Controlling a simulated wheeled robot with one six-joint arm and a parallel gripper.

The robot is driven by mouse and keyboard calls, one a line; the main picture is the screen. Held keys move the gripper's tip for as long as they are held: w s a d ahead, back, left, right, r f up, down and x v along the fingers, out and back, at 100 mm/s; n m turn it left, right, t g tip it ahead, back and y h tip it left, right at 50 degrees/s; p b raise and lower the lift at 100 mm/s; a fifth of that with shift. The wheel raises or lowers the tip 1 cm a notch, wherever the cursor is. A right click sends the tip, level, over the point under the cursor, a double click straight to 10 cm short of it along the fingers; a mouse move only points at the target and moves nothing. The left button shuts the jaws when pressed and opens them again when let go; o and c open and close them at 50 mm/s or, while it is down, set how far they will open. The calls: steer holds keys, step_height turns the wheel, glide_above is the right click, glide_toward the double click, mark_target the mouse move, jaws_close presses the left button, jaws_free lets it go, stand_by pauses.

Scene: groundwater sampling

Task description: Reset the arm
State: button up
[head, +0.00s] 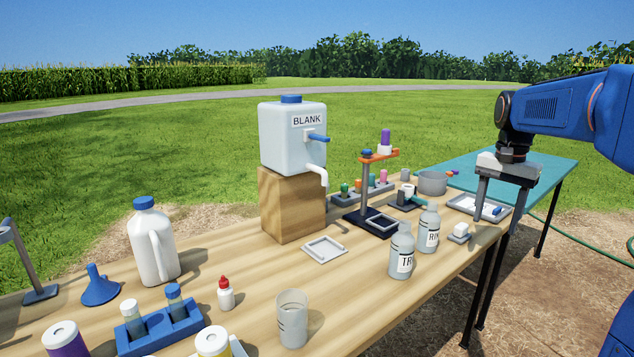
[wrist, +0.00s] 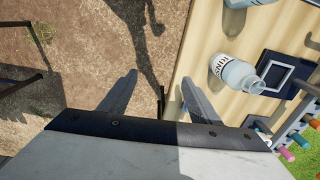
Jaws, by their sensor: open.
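My gripper (head: 497,212) is at the right in the head view, at the end of my blue arm. Its two grey fingers point down and stand wide apart with nothing between them. It is by the right part of the wooden table (head: 250,320), near a small white block (head: 461,232). In the wrist view my gripper (wrist: 160,92) is open, with bare ground between and beyond the fingers. The right finger is over the table's edge, near the rinse bottle (wrist: 238,75).
Two grey bottles (head: 402,250) stand left of my gripper. A tray (head: 478,207) lies behind it, and a teal table (head: 520,170) stands beyond. A stand with an orange arm (head: 378,156) and the BLANK container (head: 292,150) are further left. The ground in front of the table is clear.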

steer(key=s+a+f+n+t, duration=0.1)
steer(key=s+a+f+n, duration=0.15)
steer(key=s+a, duration=0.4)
steer(key=s+a+f+n+t, duration=0.1)
steer(key=s+a+n, duration=0.2)
steer(key=s, duration=0.6)
steer(key=s+a+f+n+t, duration=0.1)
steer(key=s+a+f+n, duration=0.1)
steer(key=s+f, duration=0.3)
steer(key=s+a+f+n+t, duration=0.1)
steer(key=s+a+f+n, duration=0.1)
steer(key=s+f, duration=0.4)
steer(key=shift+s+a+t, duration=0.3)
steer(key=shift+s+a, duration=0.2)
steer(key=shift+s, duration=0.65)
